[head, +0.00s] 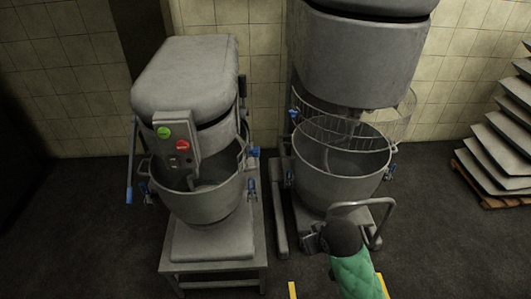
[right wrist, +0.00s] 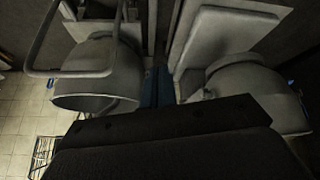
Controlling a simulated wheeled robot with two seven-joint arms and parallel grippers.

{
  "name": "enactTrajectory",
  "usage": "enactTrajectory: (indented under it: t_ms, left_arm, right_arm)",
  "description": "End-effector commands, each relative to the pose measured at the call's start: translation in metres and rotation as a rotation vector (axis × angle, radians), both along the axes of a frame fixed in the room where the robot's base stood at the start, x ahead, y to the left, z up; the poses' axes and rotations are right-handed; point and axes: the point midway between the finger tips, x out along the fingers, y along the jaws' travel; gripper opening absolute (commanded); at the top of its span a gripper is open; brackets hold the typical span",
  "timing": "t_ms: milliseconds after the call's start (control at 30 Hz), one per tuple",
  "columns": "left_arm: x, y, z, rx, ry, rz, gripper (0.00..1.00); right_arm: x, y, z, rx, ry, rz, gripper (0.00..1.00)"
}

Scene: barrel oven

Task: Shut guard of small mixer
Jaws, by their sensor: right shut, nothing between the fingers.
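The small mixer (head: 185,85) stands on the left in the head view, on a low grey stand (head: 212,245). It has a green and a red button on its front. Its bowl (head: 205,195) sits below the head, with blue-handled clamps at the sides. I cannot clearly make out its guard. My right gripper (right wrist: 158,88) is shut and empty in the right wrist view, between two bowls seen upside down. In the head view my right arm reaches in from the bottom, right of the small mixer and apart from it. My left gripper is not in view.
A larger mixer (head: 360,60) stands to the right with a wire guard (head: 398,115) around its bowl opening. Its bowl (head: 340,185) is close to my right arm. A tubular handle (head: 378,228) rises beside my wrist. Stacked trays (head: 505,150) stand on a pallet at far right.

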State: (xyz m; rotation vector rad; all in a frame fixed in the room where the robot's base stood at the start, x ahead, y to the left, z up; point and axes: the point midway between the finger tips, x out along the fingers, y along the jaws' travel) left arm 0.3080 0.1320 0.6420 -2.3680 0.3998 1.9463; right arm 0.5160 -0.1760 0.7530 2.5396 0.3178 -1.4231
Motion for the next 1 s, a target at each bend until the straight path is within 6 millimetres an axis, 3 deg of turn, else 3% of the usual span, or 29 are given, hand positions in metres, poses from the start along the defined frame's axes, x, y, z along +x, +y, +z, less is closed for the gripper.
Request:
enactTrajectory:
  t_ms: [33, 367, 600, 733, 1000]
  left_arm:
    - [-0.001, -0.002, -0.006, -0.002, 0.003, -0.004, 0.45]
    - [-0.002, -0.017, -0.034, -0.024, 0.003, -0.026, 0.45]
    - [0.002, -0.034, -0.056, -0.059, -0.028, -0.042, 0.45]
    - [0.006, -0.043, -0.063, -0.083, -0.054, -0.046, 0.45]
    - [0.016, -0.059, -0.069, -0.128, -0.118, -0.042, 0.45]
  right_arm:
    - [0.018, -0.003, 0.004, -0.005, -0.019, 0.014, 0.00]
    - [0.121, -0.003, 0.036, 0.086, -0.105, 0.139, 0.00]
    - [0.193, 0.007, 0.062, 0.380, -0.107, 0.170, 0.00]
    - [0.215, 0.013, 0.070, 0.612, -0.052, 0.129, 0.00]
    - [0.235, 0.028, 0.075, 1.165, 0.160, -0.078, 0.00]
